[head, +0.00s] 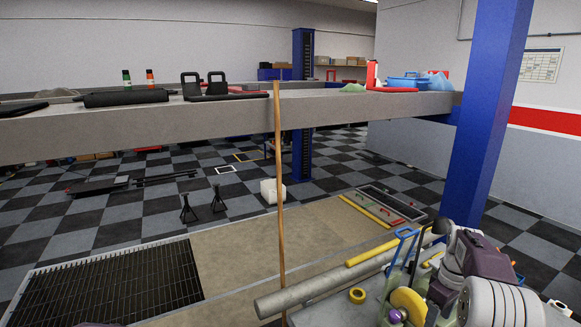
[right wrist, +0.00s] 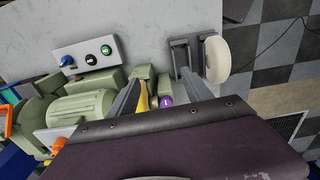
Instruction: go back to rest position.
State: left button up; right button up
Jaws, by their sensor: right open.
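My right gripper (right wrist: 160,76) is open, with its two fingers apart and nothing held between them. It is over a grey worktop (right wrist: 150,28) in the right wrist view. A green machine (right wrist: 85,108), with a motor-like body, lies below and to the left of the fingers. Small yellow and purple parts show between the fingers, below them. In the head view my right arm (head: 472,255) reaches over the bench at the lower right, and its fingertips are hard to make out there.
A control box (right wrist: 87,54) and a white wheel (right wrist: 217,58) are close to the right gripper. Grey pipe (head: 320,285) and yellow tape (head: 357,295) lie on the bench. A wooden pole (head: 279,190) and blue post (head: 487,120) stand nearby. A loaded beam (head: 230,113) crosses ahead.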

jog(key=w+a+r+n+b, duration=0.15)
jog(key=a+r, duration=0.25)
jog(key=a, duration=0.4)
jog(key=s+a, duration=0.6)
jog(key=a, duration=0.2)
pick_arm(q)
jog(key=shift+w+f+b, duration=0.25)
jog(key=shift+w+f, duration=0.05)
jog(key=shift+f, duration=0.45)
jog(key=shift+w+f+b, duration=0.25)
jog(key=shift+w+f, duration=0.05)
jog(key=shift+f, duration=0.4)
pick_arm(e)
jog(key=s+a+f+m, duration=0.2)
jog(key=s+f+m, duration=0.2)
jog(key=s, duration=0.3)
jog(key=s+a+f+m+t, duration=0.1)
jog(key=s+a+f+m, duration=0.2)
jog(key=s+f, duration=0.4)
jog(key=shift+s+a+m, duration=0.2)
jog(key=shift+s+m, duration=0.15)
